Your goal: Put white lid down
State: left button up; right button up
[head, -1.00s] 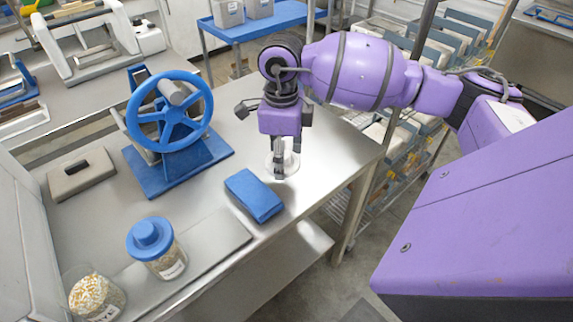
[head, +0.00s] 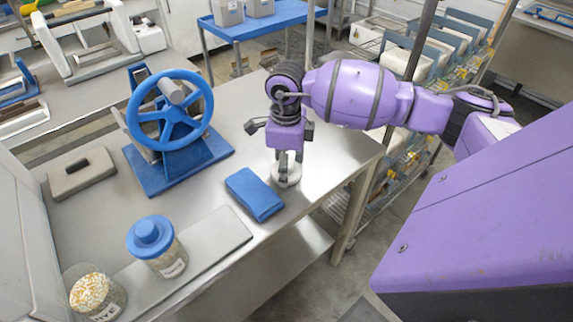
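The white lid (head: 291,180) is a small pale disc at the right part of the steel table, just right of the blue folded cloth. My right gripper (head: 289,168) points straight down over it. Its dark fingers close on the middle of the lid and hide most of that part. The lid looks level and at or very near the tabletop; I cannot tell whether it touches. My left gripper is not in view.
The blue cloth (head: 255,193) lies close left of the lid. A blue handwheel device (head: 170,125), a blue-lidded jar (head: 158,247), an open jar of pellets (head: 94,293) and a grey block (head: 81,173) stand further left. The table's right edge is near the lid.

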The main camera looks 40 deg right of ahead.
jog(key=o, duration=0.8)
jog(key=shift+o, duration=0.2)
notch_tip(320, 180, up, 12)
jog(key=shift+r, duration=0.2)
